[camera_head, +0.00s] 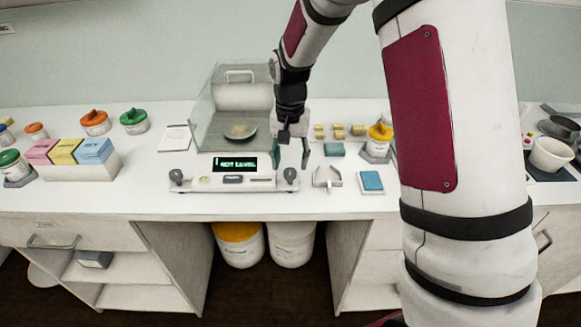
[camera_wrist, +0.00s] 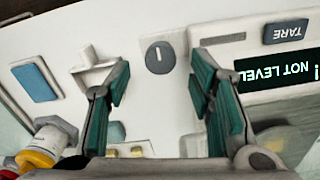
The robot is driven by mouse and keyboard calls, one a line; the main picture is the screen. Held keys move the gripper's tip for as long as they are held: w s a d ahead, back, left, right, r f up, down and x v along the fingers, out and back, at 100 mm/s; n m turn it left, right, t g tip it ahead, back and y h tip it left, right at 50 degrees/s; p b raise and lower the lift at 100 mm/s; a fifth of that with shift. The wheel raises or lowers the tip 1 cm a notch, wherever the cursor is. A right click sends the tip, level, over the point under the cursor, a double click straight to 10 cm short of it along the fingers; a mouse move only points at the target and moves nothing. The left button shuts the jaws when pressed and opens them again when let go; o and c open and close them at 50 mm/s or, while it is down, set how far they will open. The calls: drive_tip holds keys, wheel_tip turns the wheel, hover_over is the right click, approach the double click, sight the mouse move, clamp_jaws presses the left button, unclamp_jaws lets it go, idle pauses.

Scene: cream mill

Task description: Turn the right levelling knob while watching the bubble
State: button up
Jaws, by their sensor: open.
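The white balance (camera_head: 210,186) stands on the counter under a clear draft shield. Its display (camera_head: 236,163) reads NOT LEVEL in green; it shows upside down in the wrist view (camera_wrist: 285,72). The right levelling knob (camera_head: 290,175) is a dark grey disc with a pale mark, at the balance's front right corner. The left knob (camera_head: 177,175) is at the other corner. A small yellow-green spot (camera_head: 204,180) on the front panel may be the bubble level; its bubble is too small to read. My gripper (camera_head: 295,151) is open above the right knob, which shows between the fingers in the wrist view (camera_wrist: 159,57).
A pale forked holder (camera_head: 327,179) and a blue pad (camera_head: 371,182) lie right of the balance. Several yellow blocks (camera_head: 339,130) and a yellow-lidded jar (camera_head: 380,138) stand behind them. A notepad (camera_head: 174,137) lies left of the balance.

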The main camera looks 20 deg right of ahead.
sight(290, 171)
drive_tip(key=shift+f, duration=1.7)
clamp_jaws()
drive_tip(key=shift+n, duration=0.3)
drive_tip(key=n, duration=1)
drive_tip(key=shift+r, duration=0.1)
drive_tip(key=shift+n+p, duration=0.35)
drive_tip(key=shift+n, duration=1.45)
